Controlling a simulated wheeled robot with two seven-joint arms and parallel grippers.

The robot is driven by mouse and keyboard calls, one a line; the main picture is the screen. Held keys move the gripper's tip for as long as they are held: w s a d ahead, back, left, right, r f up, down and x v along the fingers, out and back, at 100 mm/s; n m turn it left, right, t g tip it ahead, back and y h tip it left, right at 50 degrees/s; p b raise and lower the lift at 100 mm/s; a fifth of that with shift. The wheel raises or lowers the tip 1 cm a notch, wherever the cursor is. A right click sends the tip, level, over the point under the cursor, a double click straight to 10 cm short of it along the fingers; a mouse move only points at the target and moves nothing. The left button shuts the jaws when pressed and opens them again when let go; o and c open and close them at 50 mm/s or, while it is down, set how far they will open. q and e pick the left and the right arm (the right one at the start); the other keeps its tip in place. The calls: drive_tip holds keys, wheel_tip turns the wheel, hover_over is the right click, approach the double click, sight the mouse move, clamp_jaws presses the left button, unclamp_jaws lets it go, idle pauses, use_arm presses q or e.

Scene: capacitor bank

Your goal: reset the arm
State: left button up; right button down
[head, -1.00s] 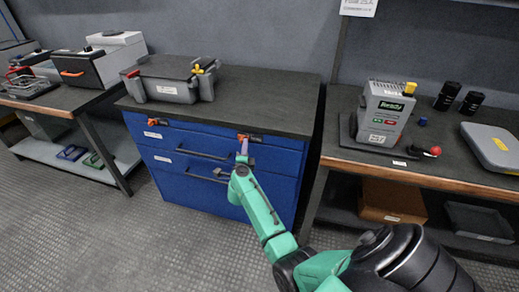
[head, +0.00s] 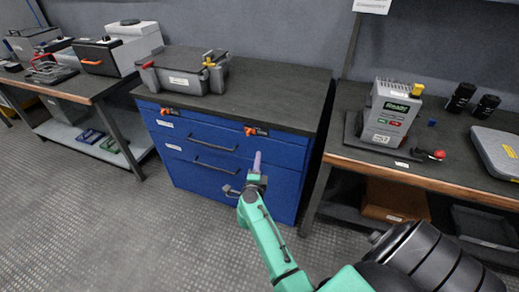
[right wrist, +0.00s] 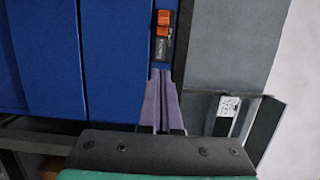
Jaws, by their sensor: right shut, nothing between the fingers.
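My right arm reaches in from the lower right in the head view. Its gripper (head: 257,160) points up in front of the blue drawer cabinet (head: 283,185), near the right side of its front. The gripper's purple fingers are together with nothing between them; they also show in the right wrist view (right wrist: 161,100). In the right wrist view the blue cabinet front (right wrist: 108,60) and an orange latch (right wrist: 163,24) lie beyond the fingertips. In the head view that right latch (head: 256,131) is just above the fingertips. Whether the fingers touch the cabinet is unclear. My left gripper is not seen.
A grey bin (head: 185,81) stands on the cabinet top. The right bench (head: 404,169) holds a grey device with a green display (head: 391,112), black cylinders, a red-knobbed item (head: 437,155) and a grey case (head: 496,150). The left bench (head: 90,88) holds boxes. Floor in front is open.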

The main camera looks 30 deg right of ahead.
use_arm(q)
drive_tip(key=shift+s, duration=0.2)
use_arm(e)
drive_tip(key=shift+a, duration=0.1)
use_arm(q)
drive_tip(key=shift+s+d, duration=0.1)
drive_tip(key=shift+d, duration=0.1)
use_arm(e)
drive_tip(key=s+a+f+n+g+y+p, duration=0.1)
drive_tip(key=s+a+f+n+y+p, duration=0.3)
drive_tip(key=f+n, duration=0.5)
drive_tip(key=s+a+f+n+y+p, duration=0.3)
drive_tip(key=s+a+f+n+y, duration=0.35)
drive_tip(key=f+n, duration=0.2)
drive_tip(key=s+a+f+n+g+y+p, duration=0.15)
drive_tip(key=s+f+n+g, duration=0.4)
drive_tip(key=s+f, duration=0.55)
use_arm(q)
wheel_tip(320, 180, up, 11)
drive_tip(key=p, duration=0.2)
use_arm(e)
drive_tip(key=s+d+f+n+g, duration=0.1)
drive_tip(key=s+d+n+g, duration=0.1)
drive_tip(key=s, duration=0.8)
drive_tip(key=s+d+f+n+g, duration=0.1)
drive_tip(key=s+d+n+g, duration=0.2)
drive_tip(key=s, duration=0.8)
drive_tip(key=shift+s+n+g, duration=0.15)
drive_tip(key=shift+n+g, duration=0.25)
drive_tip(key=shift+g, duration=0.15)
